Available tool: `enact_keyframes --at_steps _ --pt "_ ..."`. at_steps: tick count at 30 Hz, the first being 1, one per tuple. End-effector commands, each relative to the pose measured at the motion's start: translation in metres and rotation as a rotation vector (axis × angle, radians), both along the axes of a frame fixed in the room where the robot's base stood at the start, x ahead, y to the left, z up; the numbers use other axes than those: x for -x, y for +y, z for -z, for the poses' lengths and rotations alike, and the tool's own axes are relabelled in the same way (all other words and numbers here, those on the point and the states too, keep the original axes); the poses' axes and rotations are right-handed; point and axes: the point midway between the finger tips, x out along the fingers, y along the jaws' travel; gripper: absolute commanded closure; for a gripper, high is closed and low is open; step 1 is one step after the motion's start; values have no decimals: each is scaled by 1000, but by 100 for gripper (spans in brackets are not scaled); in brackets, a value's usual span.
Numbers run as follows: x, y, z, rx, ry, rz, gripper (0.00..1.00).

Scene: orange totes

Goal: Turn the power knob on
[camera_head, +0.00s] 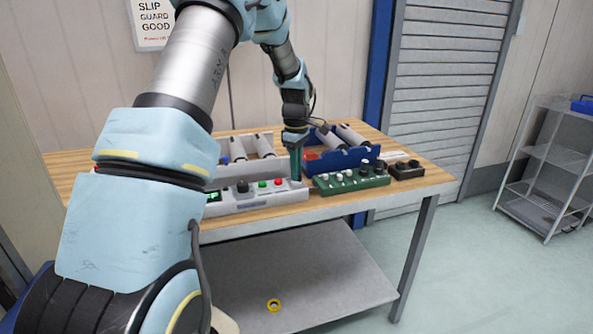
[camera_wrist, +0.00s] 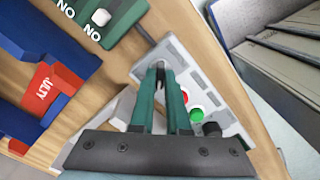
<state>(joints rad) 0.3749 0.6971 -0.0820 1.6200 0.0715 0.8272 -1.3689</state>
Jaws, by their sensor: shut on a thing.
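A light grey control box (camera_head: 255,201) lies along the front of the wooden table. It carries a red button (camera_head: 278,181), a green button (camera_head: 263,184), a black knob (camera_head: 242,186) and a green display (camera_head: 214,196). My gripper (camera_head: 297,179) points down at the right end of this box, beside the red button. In the wrist view its green fingers (camera_wrist: 162,72) reach the box top (camera_wrist: 185,65) and are shut on a small knob there, mostly hidden between the fingertips. The red button (camera_wrist: 183,96) and green button (camera_wrist: 196,112) are next to the fingers, clear of them.
A green panel (camera_head: 352,180) with several white and black knobs stands close to the right. A small black box (camera_head: 406,171) is beyond it. A blue tray (camera_head: 340,156) and a grey tray (camera_head: 247,164) with rollers stand behind. A wire rack (camera_head: 550,170) is far right.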

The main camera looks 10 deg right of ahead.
Motion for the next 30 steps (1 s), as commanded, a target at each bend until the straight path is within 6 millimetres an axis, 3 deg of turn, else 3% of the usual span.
enact_keyframes --at_steps 8,30 --pt "0 0 0 -1 1 153 100" --pt "0 0 -1 0 0 847 100"
